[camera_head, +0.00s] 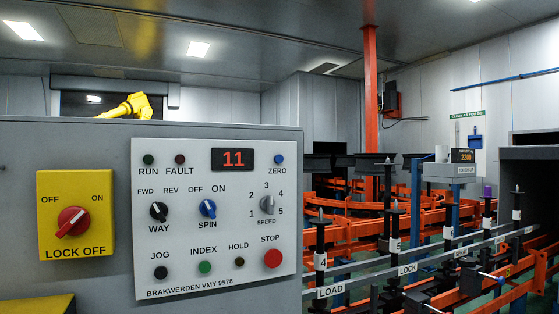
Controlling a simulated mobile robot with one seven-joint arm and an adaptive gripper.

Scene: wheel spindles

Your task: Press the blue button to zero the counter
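The blue button (279,159) is a small round button labelled ZERO, at the top right of the white control panel (215,275). The counter (233,158) is a dark display just left of it and reads 11 in orange digits. My gripper is not in view, and nothing covers the button or the counter.
The panel also bears a blue SPIN knob (208,209), a black WAY knob (159,211), a grey SPEED knob (267,204) and a red STOP button (273,258). A yellow lock-off switch (75,214) is at left. Spindles and orange rails (345,228) stand right.

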